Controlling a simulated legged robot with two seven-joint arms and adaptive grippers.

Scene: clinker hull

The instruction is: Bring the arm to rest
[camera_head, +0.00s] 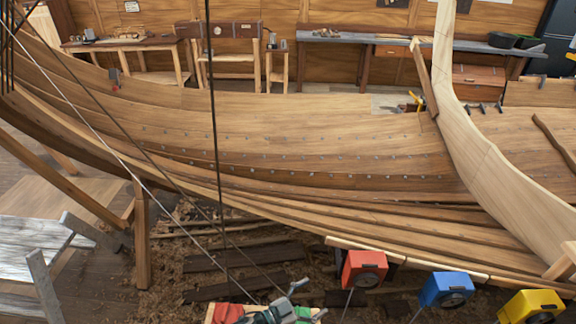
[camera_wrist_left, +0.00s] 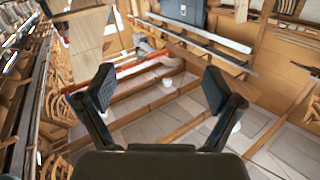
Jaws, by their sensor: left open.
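My left gripper (camera_wrist_left: 158,88) shows clearly in the left wrist view. Its two dark fingers stand wide apart with nothing between them. Behind the gap lie wooden beams, a grey floor and a small white round object (camera_wrist_left: 167,82), all beyond the fingertips. My right gripper shows in neither view.
The wooden clinker hull (camera_head: 260,130) crosses the head view, with a curved pale stem (camera_head: 478,150) at right. Dark ropes (camera_head: 214,150) hang in front. Red (camera_head: 364,269), blue (camera_head: 446,289) and yellow (camera_head: 531,306) boxes line the lower right. A workbench (camera_head: 400,42) stands behind.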

